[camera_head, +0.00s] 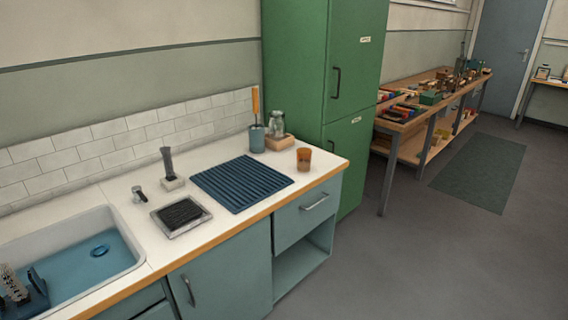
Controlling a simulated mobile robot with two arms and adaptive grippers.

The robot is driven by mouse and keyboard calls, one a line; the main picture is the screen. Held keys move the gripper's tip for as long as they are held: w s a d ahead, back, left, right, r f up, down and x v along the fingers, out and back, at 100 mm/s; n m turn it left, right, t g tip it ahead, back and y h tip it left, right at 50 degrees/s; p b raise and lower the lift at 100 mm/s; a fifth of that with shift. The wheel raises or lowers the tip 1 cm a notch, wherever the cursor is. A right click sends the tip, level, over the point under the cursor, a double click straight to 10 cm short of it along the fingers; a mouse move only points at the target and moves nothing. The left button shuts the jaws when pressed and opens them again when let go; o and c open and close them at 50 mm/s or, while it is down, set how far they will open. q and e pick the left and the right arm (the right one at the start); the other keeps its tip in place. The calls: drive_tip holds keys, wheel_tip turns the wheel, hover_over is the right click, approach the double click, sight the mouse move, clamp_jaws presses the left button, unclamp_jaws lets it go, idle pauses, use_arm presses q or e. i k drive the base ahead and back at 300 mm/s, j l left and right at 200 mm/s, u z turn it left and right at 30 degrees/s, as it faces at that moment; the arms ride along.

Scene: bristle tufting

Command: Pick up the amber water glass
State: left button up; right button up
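The amber water glass (304,159) stands upright on the white counter (318,172), near its right front corner. It is a small orange-brown tumbler. Nothing touches it in this view. Neither of my grippers shows in the head view.
A blue ribbed mat (241,183) lies left of the glass. A sink (80,262) is at left. A tall green cabinet (345,75) stands behind the counter's right end. Floor is clear at right.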

sight(304, 160)
drive_tip(key=i+l+u, duration=0.4)
drive_tip(key=l, duration=0.2)
drive_tip(key=i+l+u, duration=0.15)
drive_tip(key=l, duration=0.2)
drive_tip(key=i+l+u, duration=0.2)
drive_tip(key=l, duration=0.15)
drive_tip(key=k, duration=0.05)
